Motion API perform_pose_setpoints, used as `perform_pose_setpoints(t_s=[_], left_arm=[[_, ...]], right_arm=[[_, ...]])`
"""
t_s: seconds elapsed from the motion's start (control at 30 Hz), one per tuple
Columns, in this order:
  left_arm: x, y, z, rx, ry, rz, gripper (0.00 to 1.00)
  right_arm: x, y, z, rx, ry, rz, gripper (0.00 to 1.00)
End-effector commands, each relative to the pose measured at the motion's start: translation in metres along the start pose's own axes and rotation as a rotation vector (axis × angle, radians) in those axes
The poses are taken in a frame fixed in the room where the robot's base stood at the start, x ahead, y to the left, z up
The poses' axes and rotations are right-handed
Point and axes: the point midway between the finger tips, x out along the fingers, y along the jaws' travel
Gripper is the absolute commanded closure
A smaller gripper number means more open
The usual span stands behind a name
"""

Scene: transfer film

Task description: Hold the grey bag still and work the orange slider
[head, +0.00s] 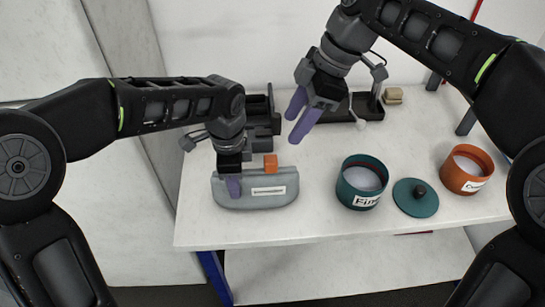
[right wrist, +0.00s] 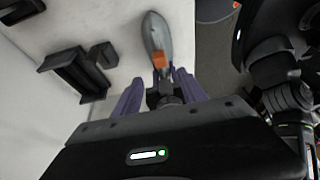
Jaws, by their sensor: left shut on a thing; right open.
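The grey bag (head: 268,198) stands on the white table at the front left in the head view, with a pale label on its front. The orange slider (head: 270,162) sits on the bag's top edge, right of my left gripper. My left gripper (head: 233,186) is shut on the bag's left part. My right gripper (head: 298,116) is open and empty, above the table behind the bag and to its right. In the right wrist view the grey bag (right wrist: 156,38) and the orange slider (right wrist: 160,60) show beyond the open fingers (right wrist: 158,92).
A teal canister (head: 360,196) with a label stands right of the bag, beside its teal lid (head: 415,198). An orange canister (head: 466,172) stands further right. Dark holders (head: 262,112) stand at the back. The table between the bag and the teal canister is clear.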

Motion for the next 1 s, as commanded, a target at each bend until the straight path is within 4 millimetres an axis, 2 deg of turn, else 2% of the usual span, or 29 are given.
perform_pose_setpoints(t_s=[0.3, 0.47, 0.67, 1.0], left_arm=[[0.0, 0.0, 0.0, 0.0, 0.0, 0.0, 1.0], [0.0, 0.0, 0.0, 0.0, 0.0, 0.0, 1.0], [0.0, 0.0, 0.0, 0.0, 0.0, 0.0, 1.0], [0.0, 0.0, 0.0, 0.0, 0.0, 0.0, 1.0]], right_arm=[[0.001, 0.0, 0.0, -0.001, 0.0, 0.0, 0.51], [0.009, 0.0, 0.0, -0.001, 0.0, -0.002, 0.51], [0.037, -0.001, -0.001, -0.001, -0.001, -0.005, 0.51], [0.101, -0.001, 0.0, 0.0, -0.002, -0.003, 0.51]])
